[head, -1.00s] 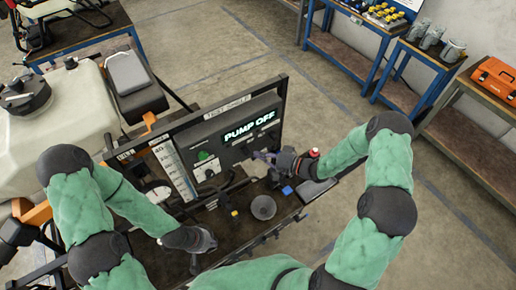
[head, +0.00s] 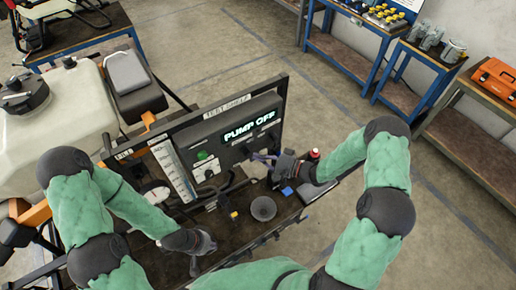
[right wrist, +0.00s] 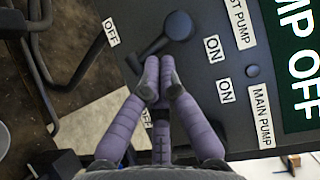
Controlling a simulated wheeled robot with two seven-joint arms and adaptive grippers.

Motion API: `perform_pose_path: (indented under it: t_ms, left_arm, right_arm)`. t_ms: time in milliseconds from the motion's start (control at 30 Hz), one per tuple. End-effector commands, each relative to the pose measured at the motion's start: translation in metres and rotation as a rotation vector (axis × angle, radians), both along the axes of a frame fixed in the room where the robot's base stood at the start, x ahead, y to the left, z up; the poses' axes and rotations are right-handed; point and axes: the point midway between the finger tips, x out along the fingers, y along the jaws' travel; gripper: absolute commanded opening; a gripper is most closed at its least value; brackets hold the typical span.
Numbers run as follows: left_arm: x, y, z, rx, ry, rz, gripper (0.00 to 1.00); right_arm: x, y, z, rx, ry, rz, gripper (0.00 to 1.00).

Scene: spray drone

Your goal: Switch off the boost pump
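The control panel (head: 238,131) stands on the shelf frame, and its display (head: 249,128) reads "PUMP OFF". In the right wrist view a dark lever switch (right wrist: 172,30) sits between an OFF label (right wrist: 110,32) and an ON label (right wrist: 212,48), beside a partly cut "ST PUMP" label (right wrist: 240,20).
A grey funnel-like cup (head: 263,208) and a small blue block (head: 288,191) are on the bench below the panel. A red-capped item (head: 314,153) is close to my right wrist. A white tank (head: 60,105) stands at left. Open floor lies right of the bench.

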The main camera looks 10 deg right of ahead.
Motion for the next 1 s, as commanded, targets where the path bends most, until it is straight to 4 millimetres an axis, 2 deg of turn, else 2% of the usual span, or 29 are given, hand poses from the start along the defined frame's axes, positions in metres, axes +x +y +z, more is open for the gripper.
perform_pose_path:
  t_ms: [1000]
  left_arm:
    - [0.0, 0.0, -0.0073, 0.0, 0.0, 0.0, 0.0]
  right_arm:
    - [-0.0008, 0.0024, -0.0035, 0.028, 0.01, 0.0, 0.0]
